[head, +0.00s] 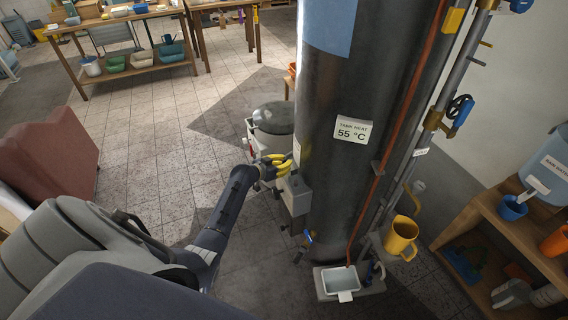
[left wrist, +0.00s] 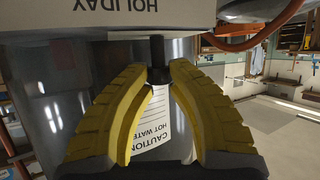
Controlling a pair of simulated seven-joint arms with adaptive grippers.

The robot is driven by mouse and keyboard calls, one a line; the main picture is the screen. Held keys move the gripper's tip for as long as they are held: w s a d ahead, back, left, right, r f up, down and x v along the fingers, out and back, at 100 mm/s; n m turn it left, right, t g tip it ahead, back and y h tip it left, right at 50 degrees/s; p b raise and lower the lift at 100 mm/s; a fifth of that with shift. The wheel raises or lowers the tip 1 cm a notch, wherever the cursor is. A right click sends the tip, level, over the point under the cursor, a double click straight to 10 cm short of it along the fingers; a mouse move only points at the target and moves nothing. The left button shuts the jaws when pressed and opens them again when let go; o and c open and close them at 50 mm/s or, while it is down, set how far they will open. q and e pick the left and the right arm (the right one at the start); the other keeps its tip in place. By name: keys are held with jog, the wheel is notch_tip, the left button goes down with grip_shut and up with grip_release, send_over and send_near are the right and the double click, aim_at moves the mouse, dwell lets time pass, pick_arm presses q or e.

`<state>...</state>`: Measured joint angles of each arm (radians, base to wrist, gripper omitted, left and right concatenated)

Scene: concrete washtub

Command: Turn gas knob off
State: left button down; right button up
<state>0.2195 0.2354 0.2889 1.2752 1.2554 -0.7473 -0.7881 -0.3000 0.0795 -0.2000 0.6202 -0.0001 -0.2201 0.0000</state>
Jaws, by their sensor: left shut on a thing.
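The tall dark tank (head: 335,215) stands at the centre of the head view, with a grey control box (head: 295,193) on its left side. My left gripper (head: 280,163), with yellow fingers, is at this box. In the left wrist view the box (left wrist: 100,15) is upside down at the top, with the word HOLIDAY on it. A small dark knob (left wrist: 158,58) sticks out below the box between the fingertips. My left gripper (left wrist: 158,75) is shut on the knob; the fingers partly hide it. My right gripper is not in view.
A "TANK HEAT 55 °C" sign (head: 352,130) is on the tank. A red-brown pipe (head: 400,110) runs down its right side. A yellow mug (head: 401,238) and white basin (head: 340,280) are by its base. A shelf (head: 510,235) stands right. The tiled floor at left is open.

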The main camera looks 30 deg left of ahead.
pick_arm(q)
jog(key=shift+d+f, duration=0.1)
jog(key=c, duration=1.1)
grip_release()
jog(key=shift+c, duration=0.2)
jog(key=v, duration=1.2)
jog(key=shift+o, duration=0.2)
